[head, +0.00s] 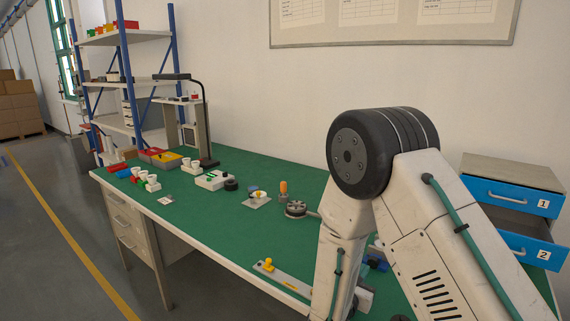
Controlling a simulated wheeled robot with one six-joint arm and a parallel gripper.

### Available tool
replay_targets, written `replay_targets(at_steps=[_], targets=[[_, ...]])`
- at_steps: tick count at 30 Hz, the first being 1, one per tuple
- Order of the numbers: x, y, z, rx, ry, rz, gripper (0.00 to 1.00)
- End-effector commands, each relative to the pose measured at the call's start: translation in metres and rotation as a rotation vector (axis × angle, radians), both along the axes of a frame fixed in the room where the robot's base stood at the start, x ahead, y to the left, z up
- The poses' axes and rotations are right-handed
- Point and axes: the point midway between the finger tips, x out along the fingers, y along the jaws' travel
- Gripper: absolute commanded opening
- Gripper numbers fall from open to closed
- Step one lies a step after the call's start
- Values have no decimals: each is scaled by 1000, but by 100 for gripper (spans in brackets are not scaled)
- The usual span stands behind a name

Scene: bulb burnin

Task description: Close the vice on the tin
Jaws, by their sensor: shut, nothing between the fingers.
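A small blue object (376,262), possibly the vice, shows on the green bench between my two arm links, and most of it is hidden behind them. I cannot see its jaws or how far they are open. I cannot make out a tin for certain in this view. My forearm comes down in front of the bench, and its lower end runs to the bottom edge of the picture. My gripper's fingers are not visible.
The green bench (230,230) carries a metal plate with a yellow knob (268,265), a round dark fixture (296,209), an orange-topped item (283,190), a lamp (205,120) and several small bins.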

Motion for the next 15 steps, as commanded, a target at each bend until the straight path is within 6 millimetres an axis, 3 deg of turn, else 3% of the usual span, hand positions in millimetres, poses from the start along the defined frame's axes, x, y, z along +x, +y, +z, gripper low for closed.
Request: replay_targets(at_steps=[15], targets=[[46, -34, 0, 0, 0, -2, 0]])
